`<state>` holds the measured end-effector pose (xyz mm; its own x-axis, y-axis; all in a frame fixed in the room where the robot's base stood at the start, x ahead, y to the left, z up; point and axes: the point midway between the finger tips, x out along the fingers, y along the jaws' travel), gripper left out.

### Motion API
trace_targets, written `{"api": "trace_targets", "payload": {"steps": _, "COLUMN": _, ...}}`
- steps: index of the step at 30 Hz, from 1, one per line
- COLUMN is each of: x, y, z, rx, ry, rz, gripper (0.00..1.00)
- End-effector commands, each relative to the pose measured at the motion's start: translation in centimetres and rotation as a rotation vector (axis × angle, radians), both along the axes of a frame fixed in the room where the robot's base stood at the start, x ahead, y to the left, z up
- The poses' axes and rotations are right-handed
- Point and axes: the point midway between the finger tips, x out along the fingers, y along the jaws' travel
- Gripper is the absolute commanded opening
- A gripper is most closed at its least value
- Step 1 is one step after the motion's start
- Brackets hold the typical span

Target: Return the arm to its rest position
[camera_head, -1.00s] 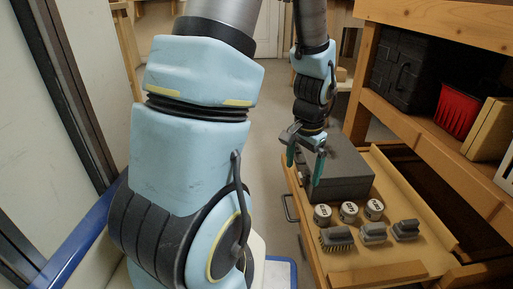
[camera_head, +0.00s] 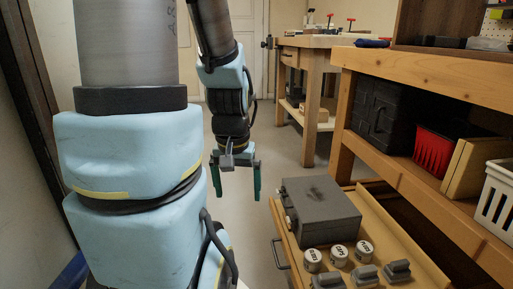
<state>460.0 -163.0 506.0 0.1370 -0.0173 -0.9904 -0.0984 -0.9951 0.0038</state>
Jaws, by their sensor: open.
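My gripper (camera_head: 236,180) hangs pointing down at the end of my arm, near the middle of the head view. Its two green fingers are apart with nothing between them. It is over the open floor, to the left of the open drawer (camera_head: 437,279) and apart from it. A grey box (camera_head: 321,212) sits in the drawer, to the right of and below my gripper.
The drawer also holds several round tins (camera_head: 338,254) and grey brushes (camera_head: 365,274). The wooden bench (camera_head: 440,82) has a black case (camera_head: 381,118), a red bin (camera_head: 433,153) and a white basket (camera_head: 499,200) on its shelf. Another workbench (camera_head: 309,75) stands behind. The floor between is clear.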

Motion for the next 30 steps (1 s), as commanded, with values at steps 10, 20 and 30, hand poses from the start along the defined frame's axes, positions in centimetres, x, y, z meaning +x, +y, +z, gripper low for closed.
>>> {"api": "trace_targets", "payload": {"steps": 10, "x": 0.0, "y": 0.0, "z": 11.7, "rx": 0.000, "ry": -0.001, "rz": -0.001, "gripper": 0.99}}
{"api": "trace_targets", "payload": {"steps": 20, "x": 0.0, "y": 0.0, "z": 22.1, "rx": 0.000, "ry": 0.000, "rz": -0.001, "gripper": 0.99}}
{"api": "trace_targets", "payload": {"steps": 30, "x": 0.0, "y": 0.0, "z": 32.7, "rx": 0.000, "ry": 0.000, "rz": -0.001, "gripper": 0.99}}
